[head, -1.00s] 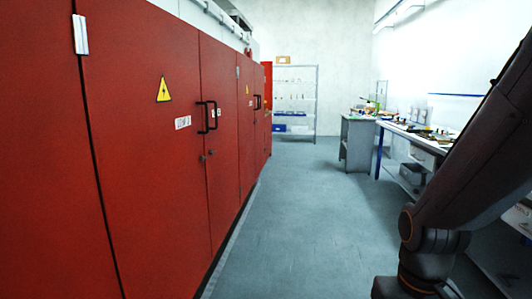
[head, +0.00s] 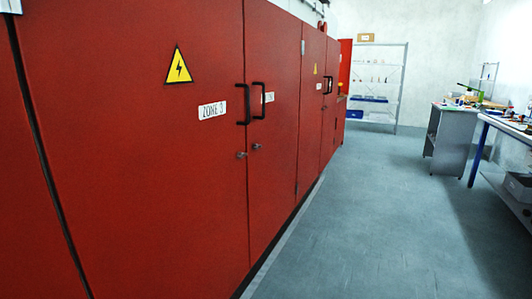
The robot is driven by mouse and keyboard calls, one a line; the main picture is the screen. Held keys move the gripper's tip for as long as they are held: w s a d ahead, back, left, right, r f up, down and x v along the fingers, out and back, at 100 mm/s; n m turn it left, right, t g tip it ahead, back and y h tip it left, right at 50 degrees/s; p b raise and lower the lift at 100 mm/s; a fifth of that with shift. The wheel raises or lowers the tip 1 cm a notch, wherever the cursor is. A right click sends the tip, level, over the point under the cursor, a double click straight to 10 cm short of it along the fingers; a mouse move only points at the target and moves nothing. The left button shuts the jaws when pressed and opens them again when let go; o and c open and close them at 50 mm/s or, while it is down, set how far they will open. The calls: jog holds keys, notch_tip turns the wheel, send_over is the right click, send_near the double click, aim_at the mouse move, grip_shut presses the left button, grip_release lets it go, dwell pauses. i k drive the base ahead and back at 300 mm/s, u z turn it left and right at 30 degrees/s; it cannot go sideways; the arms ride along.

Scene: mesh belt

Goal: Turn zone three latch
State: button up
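The red cabinet with the "ZONE 3" label (head: 213,110) fills the left of the head view. A yellow lightning warning sign (head: 179,66) is above the label. Two black vertical handles (head: 251,103) sit side by side at the door seam. Below them are two small metal latches, a left latch (head: 241,155) and a right latch (head: 256,146). Both doors look closed. The latch position is too small to tell. My gripper is not in view.
More red cabinets (head: 312,100) continue along the left wall. The grey floor (head: 370,220) to the right is clear. A shelf rack (head: 398,85) stands at the back, and a grey cart (head: 452,140) and a workbench (head: 510,125) are at the right.

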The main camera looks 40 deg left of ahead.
aim_at(241, 155)
jog(key=u, duration=0.35)
jog(key=i, duration=0.7)
jog(key=u, duration=0.9)
jog(key=i, duration=0.4)
jog(key=u, duration=0.45)
